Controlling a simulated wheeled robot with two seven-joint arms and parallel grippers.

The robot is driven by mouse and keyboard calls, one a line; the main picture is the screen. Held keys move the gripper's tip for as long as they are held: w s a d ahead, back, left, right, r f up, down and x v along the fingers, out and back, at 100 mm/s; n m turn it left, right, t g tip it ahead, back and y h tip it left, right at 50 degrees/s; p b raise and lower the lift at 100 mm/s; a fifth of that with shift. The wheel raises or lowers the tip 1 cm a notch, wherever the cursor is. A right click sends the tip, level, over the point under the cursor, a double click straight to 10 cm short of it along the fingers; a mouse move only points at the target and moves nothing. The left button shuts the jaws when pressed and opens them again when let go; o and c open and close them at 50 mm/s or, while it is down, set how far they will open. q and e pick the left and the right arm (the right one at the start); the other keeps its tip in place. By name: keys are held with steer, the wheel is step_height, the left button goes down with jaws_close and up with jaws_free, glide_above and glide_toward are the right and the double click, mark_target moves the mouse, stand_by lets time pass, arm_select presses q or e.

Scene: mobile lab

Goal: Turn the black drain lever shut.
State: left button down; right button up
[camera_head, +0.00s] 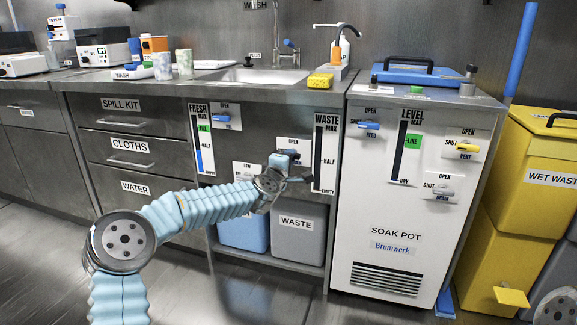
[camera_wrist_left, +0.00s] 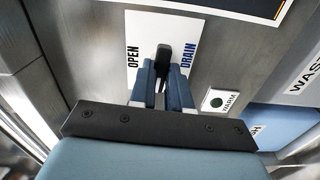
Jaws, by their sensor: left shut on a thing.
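The black drain lever (camera_wrist_left: 163,52) shows in the left wrist view on a white plate (camera_wrist_left: 140,32) marked OPEN and DRAIN. My left gripper (camera_wrist_left: 163,80) has its two blue fingers closed around the lever, with the black end standing out beyond them. In the head view my left gripper (camera_head: 284,162) is at the plate (camera_head: 293,144) on the sink cabinet front, left of the WASTE gauge (camera_head: 326,150). My gripper and wrist hide much of the plate and lever there, and I cannot tell the lever's exact angle. My right gripper is not in view.
A blue-handled feed lever (camera_head: 222,117) is left on the cabinet, beside the FRESH gauge (camera_head: 201,140). A WARM switch (camera_wrist_left: 217,100) sits close to my fingers. The grey WASTE bin (camera_head: 299,232) stands below. The white soak pot (camera_head: 385,262) with its own levers stands right.

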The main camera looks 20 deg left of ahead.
arm_select(q)
steer(key=shift+n, duration=0.5)
steer(key=c, duration=1.1)
jaws_free()
steer(key=s, duration=1.3)
steer(key=shift+s+a, duration=0.3)
steer(key=shift+s, duration=0.1)
